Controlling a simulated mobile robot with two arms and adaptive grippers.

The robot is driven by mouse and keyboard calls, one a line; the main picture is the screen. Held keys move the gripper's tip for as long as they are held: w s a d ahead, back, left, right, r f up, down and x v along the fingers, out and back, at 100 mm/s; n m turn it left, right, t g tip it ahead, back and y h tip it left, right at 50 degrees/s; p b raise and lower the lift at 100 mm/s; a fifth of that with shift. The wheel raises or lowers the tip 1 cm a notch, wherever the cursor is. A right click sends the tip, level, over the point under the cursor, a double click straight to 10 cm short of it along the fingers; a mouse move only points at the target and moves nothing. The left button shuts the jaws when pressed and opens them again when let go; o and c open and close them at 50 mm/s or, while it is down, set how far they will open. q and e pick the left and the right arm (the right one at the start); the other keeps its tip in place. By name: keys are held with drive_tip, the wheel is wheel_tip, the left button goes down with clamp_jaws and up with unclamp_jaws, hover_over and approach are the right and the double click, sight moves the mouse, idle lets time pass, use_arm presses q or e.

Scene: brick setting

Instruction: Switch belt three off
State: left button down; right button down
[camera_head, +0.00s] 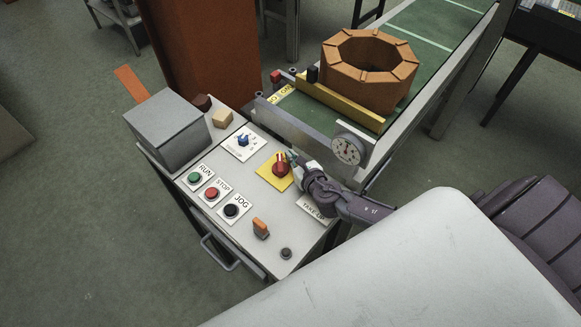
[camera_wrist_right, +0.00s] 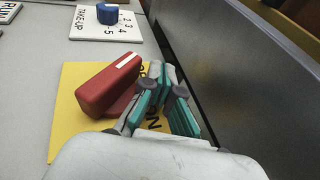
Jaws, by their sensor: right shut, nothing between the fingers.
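A red rotary switch handle (camera_head: 281,167) with a white line sits on a yellow plate (camera_head: 264,174) on the control panel. In the right wrist view the red handle (camera_wrist_right: 108,86) points up and to the right, and its yellow plate (camera_wrist_right: 68,112) has lettering partly hidden by my fingers. My right gripper (camera_head: 293,160) is shut and empty, just right of the handle. Its teal-padded fingers (camera_wrist_right: 168,98) are close beside the handle's right end; I cannot tell whether they touch it. My left gripper is not in view.
The panel (camera_head: 250,248) also holds green RUN (camera_head: 194,177), red STOP (camera_head: 211,193) and black JOG (camera_head: 231,210) buttons, a blue knob (camera_head: 243,141) and an orange lever (camera_head: 260,228). The green belt (camera_head: 420,42), carrying an orange octagonal ring (camera_head: 397,90), and a dial gauge (camera_head: 348,150) stand beyond.

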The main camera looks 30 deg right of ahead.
drive_tip(key=v, duration=1.2)
